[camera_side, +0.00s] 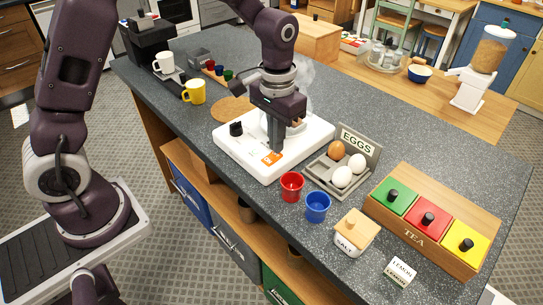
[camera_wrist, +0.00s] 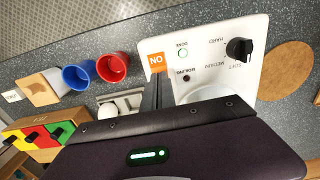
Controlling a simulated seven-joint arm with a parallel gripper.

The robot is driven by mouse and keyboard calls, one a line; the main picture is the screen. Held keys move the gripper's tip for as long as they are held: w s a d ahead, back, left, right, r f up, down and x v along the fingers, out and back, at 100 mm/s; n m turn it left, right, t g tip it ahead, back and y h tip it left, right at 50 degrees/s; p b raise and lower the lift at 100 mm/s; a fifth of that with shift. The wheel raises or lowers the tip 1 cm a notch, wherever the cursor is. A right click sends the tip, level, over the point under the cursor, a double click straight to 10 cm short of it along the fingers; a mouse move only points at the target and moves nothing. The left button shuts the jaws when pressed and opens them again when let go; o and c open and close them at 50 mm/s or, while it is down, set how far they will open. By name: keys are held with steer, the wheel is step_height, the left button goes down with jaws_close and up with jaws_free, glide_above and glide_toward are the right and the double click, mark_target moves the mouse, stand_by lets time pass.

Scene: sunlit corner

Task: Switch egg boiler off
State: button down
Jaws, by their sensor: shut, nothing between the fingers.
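The egg boiler is a white flat appliance (camera_side: 231,148) on the counter, and its panel (camera_wrist: 215,45) fills the upper right of the wrist view. An orange switch (camera_side: 272,158) sits near its front edge; in the wrist view the orange patch (camera_wrist: 156,62) carries letters that look like "ON" turned round. A black knob (camera_side: 236,129) is at the panel's left; it also shows in the wrist view (camera_wrist: 239,49) by HARD, MEDIUM and SOFT. My gripper (camera_side: 275,148) points down, shut and empty, just beside the switch; contact cannot be told. It hides part of the boiler.
A red cup (camera_side: 291,186) and blue cup (camera_side: 317,207) stand close to the boiler's front right. An egg tray (camera_side: 318,170) is to its right. A salt box (camera_side: 350,242) and tea box (camera_side: 401,225) stand further right.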

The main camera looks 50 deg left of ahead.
steer(key=shift+f, duration=0.7)
steer(key=shift+r, duration=3.5)
steer(key=shift+r, duration=0.1)
steer(key=s+a+r+t, duration=0.2)
steer(key=s+r, duration=0.7)
steer(key=s+a+r+t, duration=0.1)
steer(key=s+t, duration=0.2)
steer(key=s, duration=1)
steer(key=shift+r+t, duration=0.2)
steer(key=shift+t, duration=0.1)
steer(key=shift+a, duration=0.1)
